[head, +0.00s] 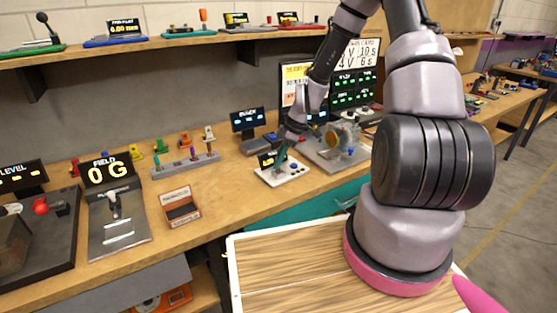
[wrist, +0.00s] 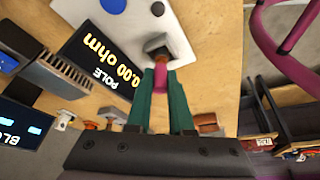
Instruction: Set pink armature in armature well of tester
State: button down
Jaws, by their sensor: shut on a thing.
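The tester is a white box (head: 284,174) on the bench with a small dark display; in the wrist view its white top (wrist: 190,22) carries a blue button and a dark display reading 0.00 ohm (wrist: 100,58). My gripper (head: 283,157) is over the tester; in the wrist view its green fingers (wrist: 161,85) are shut on the pink armature (wrist: 161,76). The armature's far end meets or overlaps a dark block (wrist: 158,46) on the tester's top. I cannot tell whether that block is the armature well, nor whether the armature is inside it.
A grey rack (head: 186,165) with several coloured pegs stands to the left. A machine with a brass-coloured wheel (head: 343,137) stands close on the tester's right. Bench between rack and tester is mostly clear.

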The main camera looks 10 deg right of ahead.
jog(key=shift+f, duration=0.15)
jog(key=c, duration=0.7)
grip_release()
jog(key=s+d+r+m+t+h, duration=0.1)
jog(key=s+d+r+m, duration=0.15)
jog(key=r, duration=0.75)
jog(key=s+d+r+m+h, duration=0.1)
jog(key=s+d+r+m, duration=0.15)
jog(key=r, duration=0.75)
jog(key=s+r+m+t, duration=0.1)
jog(key=s+r+m, duration=0.4)
jog(key=r, duration=0.2)
jog(key=s+r+m+t, duration=0.2)
jog(key=s+r+m, duration=0.2)
jog(key=s+r, duration=0.2)
jog(key=s+r+m+t, duration=0.2)
jog(key=s+r+m, duration=0.3)
jog(key=s+r, duration=0.1)
jog(key=shift+s+d+r+m, duration=0.1)
jog(key=shift+d+r+m, duration=0.1)
jog(key=shift+r, duration=0.25)
jog(key=shift+s+d+r+m, duration=0.1)
jog(key=shift+d+r, duration=0.1)
jog(key=shift+r, duration=0.25)
